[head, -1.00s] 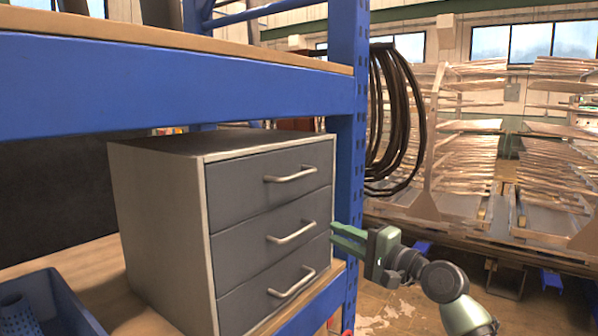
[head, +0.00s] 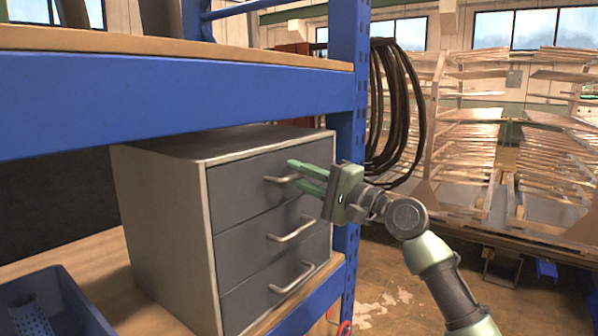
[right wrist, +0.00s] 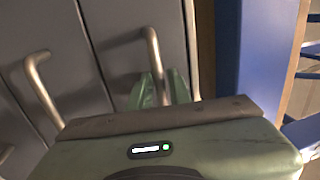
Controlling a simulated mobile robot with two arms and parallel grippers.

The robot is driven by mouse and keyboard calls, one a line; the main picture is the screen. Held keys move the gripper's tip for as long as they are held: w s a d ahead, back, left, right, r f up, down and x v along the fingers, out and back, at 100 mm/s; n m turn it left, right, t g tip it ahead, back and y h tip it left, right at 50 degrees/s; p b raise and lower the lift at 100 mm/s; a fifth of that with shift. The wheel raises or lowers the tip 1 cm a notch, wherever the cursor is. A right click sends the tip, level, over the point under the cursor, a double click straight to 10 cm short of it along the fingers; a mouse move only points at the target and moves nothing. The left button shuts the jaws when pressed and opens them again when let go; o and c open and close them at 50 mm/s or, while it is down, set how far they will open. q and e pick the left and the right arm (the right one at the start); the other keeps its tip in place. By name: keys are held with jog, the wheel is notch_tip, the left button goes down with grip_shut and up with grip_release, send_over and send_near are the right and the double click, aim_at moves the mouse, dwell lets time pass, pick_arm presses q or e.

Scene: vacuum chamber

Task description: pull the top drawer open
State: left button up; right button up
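The grey drawer cabinet (head: 165,230) stands on a wooden shelf, with three dark drawers stacked in its front. The top drawer (head: 240,185) is shut, and its metal bar handle (head: 275,180) is partly hidden by my fingers. My right gripper (head: 293,174) is at this handle with its two green fingers apart, pointing at the drawer front. In the right wrist view the top handle (right wrist: 152,45) runs down between the green fingers (right wrist: 160,90); I cannot tell whether they touch it. The middle drawer's handle (right wrist: 40,85) is to the left there. My left gripper is not in view.
A blue shelf beam (head: 180,95) crosses above the cabinet, and a blue upright post (head: 345,130) stands just right of it, close to my right gripper. A blue bin (head: 70,300) sits at the lower left. The floor in front of the shelf is open.

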grip_shut()
jog(key=shift+f, duration=0.15)
dwell(1.3)
